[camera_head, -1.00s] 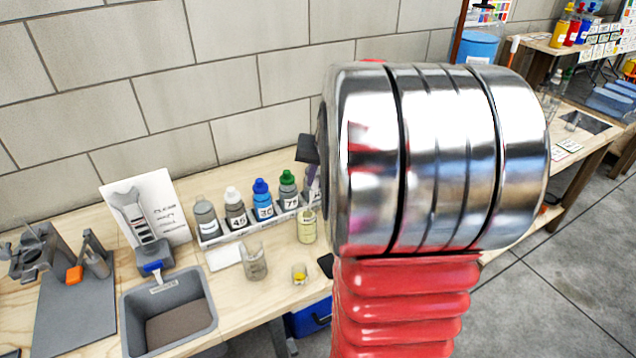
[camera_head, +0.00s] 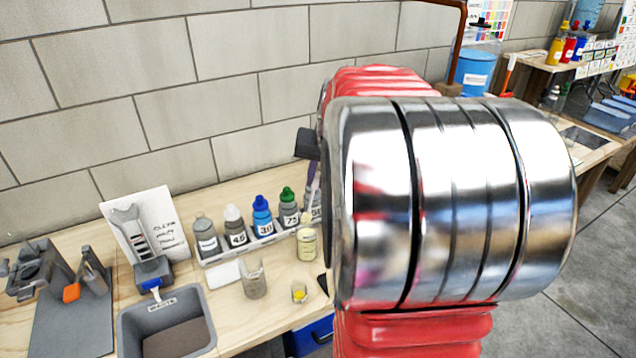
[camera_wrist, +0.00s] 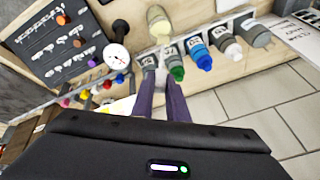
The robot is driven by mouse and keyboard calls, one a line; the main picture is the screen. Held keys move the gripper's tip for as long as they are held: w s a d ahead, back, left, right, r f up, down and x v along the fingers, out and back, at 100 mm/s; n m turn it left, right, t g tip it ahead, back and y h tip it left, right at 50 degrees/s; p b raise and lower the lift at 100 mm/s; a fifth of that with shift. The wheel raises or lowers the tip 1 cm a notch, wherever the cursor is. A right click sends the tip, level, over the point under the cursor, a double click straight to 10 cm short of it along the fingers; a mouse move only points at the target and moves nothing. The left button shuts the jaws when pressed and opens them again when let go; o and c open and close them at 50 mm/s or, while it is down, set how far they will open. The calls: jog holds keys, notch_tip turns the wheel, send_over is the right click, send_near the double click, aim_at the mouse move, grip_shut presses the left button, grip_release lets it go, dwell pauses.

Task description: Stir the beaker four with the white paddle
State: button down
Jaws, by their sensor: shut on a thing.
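My gripper (camera_wrist: 162,100) shows as two dark purple fingers in the wrist view. They are close together with a small whitish thing (camera_wrist: 160,76) between their tips; I cannot tell whether it is the white paddle. In the head view my arm hides most of the gripper. No number is readable on either, so I cannot tell which is beaker four.
A white rack (camera_head: 225,256) holds several capped bottles along the wall. A pale jar (camera_head: 306,246) stands in front of it. A grey waste bin (camera_head: 205,318) is at the front left.

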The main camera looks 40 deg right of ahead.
jog(key=shift+r, duration=0.65)
dwell(0.8)
